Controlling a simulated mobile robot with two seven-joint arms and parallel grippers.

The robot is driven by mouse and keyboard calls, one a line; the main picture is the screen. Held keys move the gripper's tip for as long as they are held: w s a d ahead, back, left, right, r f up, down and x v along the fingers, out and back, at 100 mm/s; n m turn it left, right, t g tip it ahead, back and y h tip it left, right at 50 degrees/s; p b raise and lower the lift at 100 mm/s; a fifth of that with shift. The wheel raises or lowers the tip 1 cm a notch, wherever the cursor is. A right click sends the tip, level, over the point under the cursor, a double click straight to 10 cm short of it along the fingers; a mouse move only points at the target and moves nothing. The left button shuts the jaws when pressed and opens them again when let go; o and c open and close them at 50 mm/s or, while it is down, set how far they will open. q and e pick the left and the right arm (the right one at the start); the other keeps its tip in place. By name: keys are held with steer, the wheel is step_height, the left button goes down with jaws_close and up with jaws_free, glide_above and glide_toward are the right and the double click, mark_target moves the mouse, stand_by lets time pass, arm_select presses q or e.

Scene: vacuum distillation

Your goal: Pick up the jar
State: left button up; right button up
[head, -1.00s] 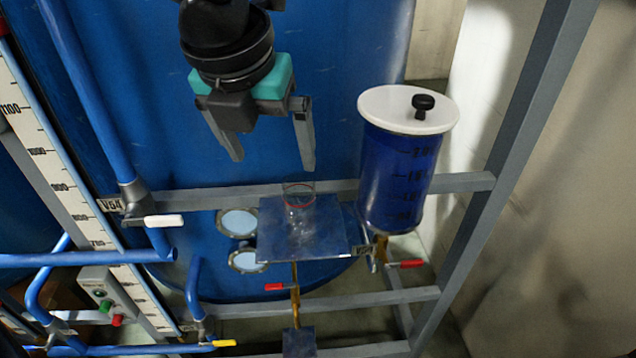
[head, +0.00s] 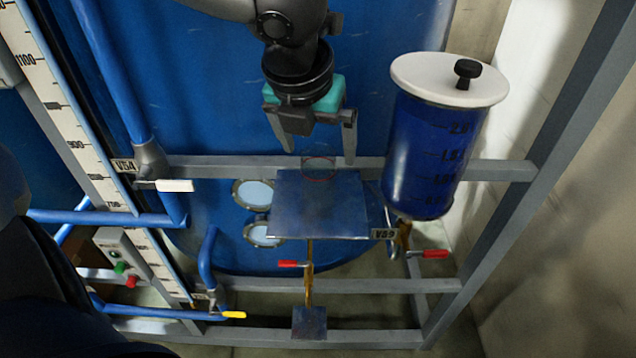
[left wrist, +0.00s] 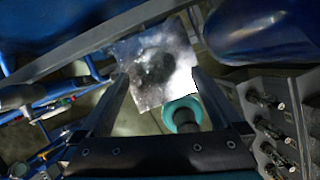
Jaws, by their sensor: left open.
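The jar (head: 319,172) is a small clear vessel with a thin red rim. It stands at the back edge of the square metal plate (head: 318,215) in the head view, and its glass is hard to make out. My left gripper (head: 318,157) is open and empty, fingers pointing down, with its tips on either side of the jar's rim in the picture. I cannot tell its exact height over the jar. In the left wrist view the open fingers (left wrist: 160,75) flank the plate (left wrist: 182,62); the jar's outline is unclear there. My right gripper is not in view.
A blue graduated vessel with a white lid (head: 450,80) stands just right of the plate. A grey frame bar (head: 480,170) runs behind it. A red-handled valve (head: 292,264) sits below the plate. Blue pipes (head: 105,90) and a large blue tank (head: 215,100) are at left and behind.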

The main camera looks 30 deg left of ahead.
mark_target(318, 159)
arm_select(q)
steer(key=x, duration=0.2)
steer(key=b+x, duration=0.1)
steer(key=x, duration=0.1)
steer(key=shift+a, duration=0.3)
steer(key=shift+w+f, duration=0.2)
steer(key=shift+f, duration=0.2)
steer(key=shift+c, duration=0.9)
steer(key=c, duration=1.4)
steer(key=shift+r, duration=0.1)
